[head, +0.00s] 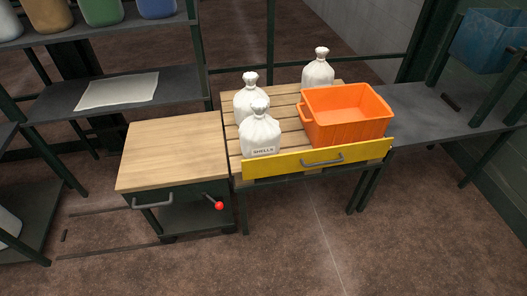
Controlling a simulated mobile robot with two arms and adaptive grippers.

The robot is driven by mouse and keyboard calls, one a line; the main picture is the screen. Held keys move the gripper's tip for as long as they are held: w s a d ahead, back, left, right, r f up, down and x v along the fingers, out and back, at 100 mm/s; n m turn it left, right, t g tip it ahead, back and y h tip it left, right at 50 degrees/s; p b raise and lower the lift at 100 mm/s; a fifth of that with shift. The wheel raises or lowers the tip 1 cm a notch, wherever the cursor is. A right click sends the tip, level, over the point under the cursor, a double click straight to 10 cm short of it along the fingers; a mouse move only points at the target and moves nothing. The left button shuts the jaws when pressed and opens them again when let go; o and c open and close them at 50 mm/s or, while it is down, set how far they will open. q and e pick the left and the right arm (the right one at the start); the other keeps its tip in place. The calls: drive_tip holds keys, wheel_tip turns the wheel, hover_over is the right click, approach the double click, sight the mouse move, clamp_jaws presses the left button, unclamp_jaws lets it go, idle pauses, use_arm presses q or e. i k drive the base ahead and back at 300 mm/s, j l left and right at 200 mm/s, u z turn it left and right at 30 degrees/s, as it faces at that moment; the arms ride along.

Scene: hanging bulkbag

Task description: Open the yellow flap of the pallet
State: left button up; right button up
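The yellow flap (282,159) stands upright along the front edge of the wooden pallet (287,118). A grey handle (322,160) is fixed on its front face, right of its middle. The pallet rests on a dark metal frame. An orange crate (345,118), which looks empty, stands on the right of the pallet behind the flap. White tied sacks stand on the pallet: one marked "SHELLS" (260,131) near the flap, one behind it (250,94), and one at the back (318,68). Neither of my grippers is in view.
A wood-topped cart (174,152) with a handle and a red-knobbed lever (218,205) stands left of the pallet. Shelving (118,92) with coloured bins is at back left. A dark bench (420,112) adjoins the right. The floor in front is clear.

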sight(266, 166)
drive_tip(key=i+j+z, duration=0.1)
drive_tip(key=j, duration=0.3)
drive_tip(key=i+j+z, duration=0.15)
drive_tip(key=j, duration=0.25)
drive_tip(key=i+j+z, duration=0.1)
drive_tip(key=j, duration=0.3)
drive_tip(key=i+j+z, duration=0.15)
drive_tip(key=j, duration=0.3)
